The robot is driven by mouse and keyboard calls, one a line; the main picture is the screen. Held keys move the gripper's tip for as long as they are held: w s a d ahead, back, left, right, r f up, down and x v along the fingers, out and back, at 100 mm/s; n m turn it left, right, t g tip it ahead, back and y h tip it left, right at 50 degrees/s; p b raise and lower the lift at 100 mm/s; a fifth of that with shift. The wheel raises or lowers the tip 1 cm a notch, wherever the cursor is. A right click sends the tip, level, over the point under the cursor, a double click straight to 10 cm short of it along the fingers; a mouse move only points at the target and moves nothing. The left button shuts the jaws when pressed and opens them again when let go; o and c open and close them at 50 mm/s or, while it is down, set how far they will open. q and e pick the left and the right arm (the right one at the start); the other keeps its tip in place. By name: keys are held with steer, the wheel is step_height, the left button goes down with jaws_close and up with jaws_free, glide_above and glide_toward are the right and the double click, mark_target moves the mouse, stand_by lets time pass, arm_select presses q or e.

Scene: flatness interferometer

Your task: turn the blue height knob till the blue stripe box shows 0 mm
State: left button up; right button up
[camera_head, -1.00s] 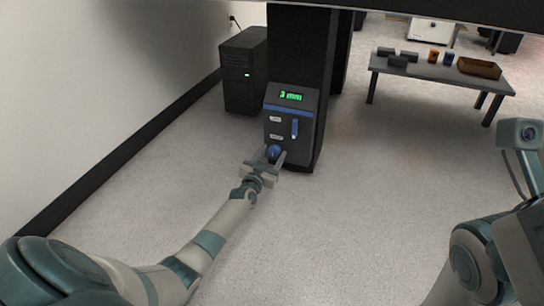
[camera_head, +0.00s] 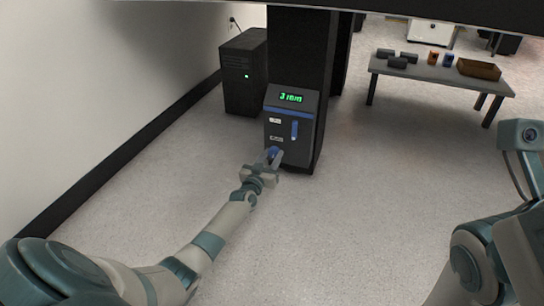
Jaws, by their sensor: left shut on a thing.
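The blue stripe box (camera_head: 288,113) is a dark box with a blue stripe, fixed on the front of a black column. Its green display (camera_head: 291,98) reads 3 mm. A blue slider-like bar (camera_head: 294,130) and two small labels are on its face. The blue height knob (camera_head: 274,151) is low on the left of the face, partly hidden by the fingers. My left gripper (camera_head: 273,157) is at the knob, shut on it. My right arm shows at the right edge, but its gripper is out of view.
A dark computer tower (camera_head: 243,75) with a green light stands left of the column (camera_head: 299,45). A grey table (camera_head: 437,75) at the back right holds dark blocks, small cans and a brown tray (camera_head: 479,69). The floor in front is clear.

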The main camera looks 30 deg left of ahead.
arm_select(q)
steer(key=n, duration=0.4)
steer(key=shift+n, duration=0.3)
stand_by(0.4)
steer(key=o, duration=1.1)
steer(key=shift+s, duration=0.1)
